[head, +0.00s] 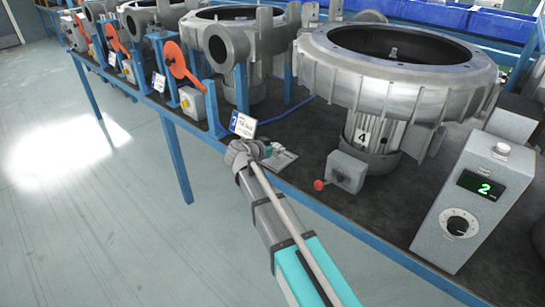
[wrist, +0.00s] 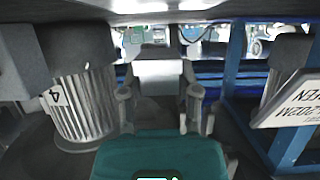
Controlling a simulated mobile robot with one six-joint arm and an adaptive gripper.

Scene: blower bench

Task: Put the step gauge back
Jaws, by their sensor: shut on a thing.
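My gripper (head: 247,151) is at the front edge of the bench, just below a white sign. In the wrist view its fingers (wrist: 160,88) are closed around a pale grey block, which appears to be the step gauge (wrist: 159,72). Its lower part is hidden behind my gripper. In the head view I cannot separate the gauge from the fingers. A flat pale piece with dark markings (head: 279,157) lies on the bench just right of my gripper; I cannot tell what it is.
Blower 4 (head: 400,85) stands right of my gripper, with a grey switch box and red knob (head: 345,172) before it. A grey meter box (head: 470,205) reads 2. The white sign (head: 243,124) and blue posts (head: 212,108) are close by. Floor in front is clear.

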